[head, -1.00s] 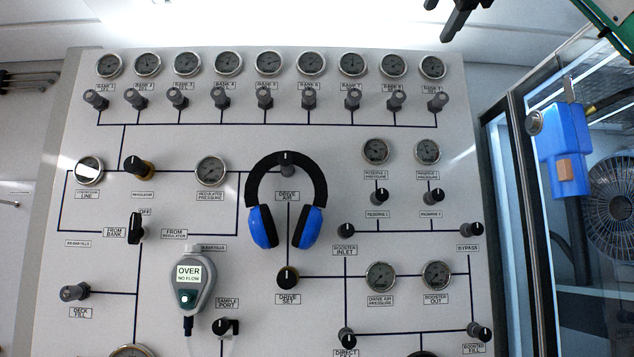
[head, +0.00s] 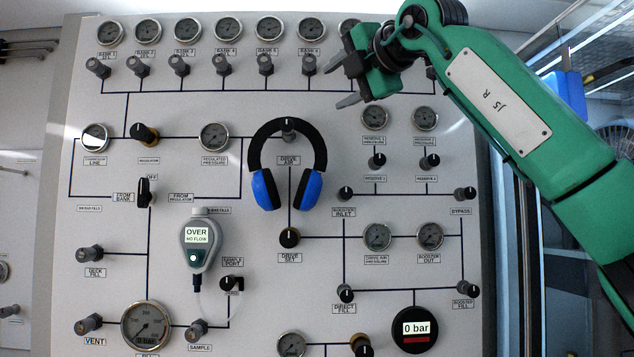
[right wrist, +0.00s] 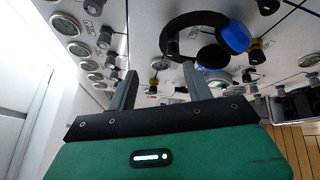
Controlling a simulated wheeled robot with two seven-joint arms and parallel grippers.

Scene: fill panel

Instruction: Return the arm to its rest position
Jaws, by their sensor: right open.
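My right arm (head: 510,120) is green and reaches in from the right in the head view. Its gripper (head: 340,82) is open and empty, in front of the upper right of the panel (head: 255,100). It covers some of the bank gauges and knobs there. In the right wrist view the two grey fingers of the right gripper (right wrist: 160,88) stand apart with nothing between them. My left gripper is not in view.
Blue and black headphones (head: 288,165) hang on the panel, left of and below the right gripper; they also show in the right wrist view (right wrist: 205,35). A handheld meter (head: 196,240) reads "OVER NO FLOW". Several knobs stick out from the panel. A fan (head: 614,145) stands at right.

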